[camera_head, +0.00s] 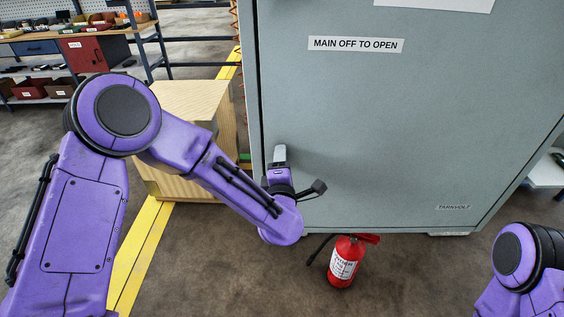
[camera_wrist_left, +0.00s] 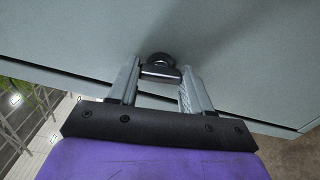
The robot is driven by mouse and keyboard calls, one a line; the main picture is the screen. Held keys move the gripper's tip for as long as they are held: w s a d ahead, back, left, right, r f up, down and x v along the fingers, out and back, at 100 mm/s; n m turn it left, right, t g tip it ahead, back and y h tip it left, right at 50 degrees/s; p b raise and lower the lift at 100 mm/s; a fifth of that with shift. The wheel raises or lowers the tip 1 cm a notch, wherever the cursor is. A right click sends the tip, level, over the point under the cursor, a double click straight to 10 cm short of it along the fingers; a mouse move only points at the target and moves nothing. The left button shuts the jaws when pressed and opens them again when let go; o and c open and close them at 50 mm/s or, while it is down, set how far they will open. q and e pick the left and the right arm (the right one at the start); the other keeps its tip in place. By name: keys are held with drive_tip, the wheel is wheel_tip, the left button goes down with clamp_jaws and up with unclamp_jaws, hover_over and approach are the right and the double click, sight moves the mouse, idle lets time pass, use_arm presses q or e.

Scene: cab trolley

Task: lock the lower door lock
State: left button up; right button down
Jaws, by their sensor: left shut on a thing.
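The grey cabinet door (camera_head: 400,120) fills the right side of the head view. My left gripper (camera_head: 280,157) is at the door's lower left, near its left edge. In the left wrist view, my left gripper (camera_wrist_left: 160,74) has its two fingers on either side of the lower door lock (camera_wrist_left: 160,62), a small dark rounded knob or handle on the door face. The gripper is shut on the lock. In the head view the lock is hidden by the gripper. The lock's exact turn angle is hard to tell. My right gripper is out of view.
A red fire extinguisher (camera_head: 345,261) stands on the floor before the cabinet, just right of my left wrist. A wooden crate (camera_head: 190,105) stands left of the cabinet, behind my left arm. A workbench (camera_head: 80,35) is at the back left.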

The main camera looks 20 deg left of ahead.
use_arm(q)
drive_tip(key=shift+m, duration=0.9)
drive_tip(key=o, duration=1.1)
drive_tip(key=shift+c, duration=0.2)
drive_tip(key=b+v, duration=0.2)
drive_tip(key=v, duration=0.8)
drive_tip(key=shift+s+b, duration=0.3)
drive_tip(key=shift+b, duration=0.1)
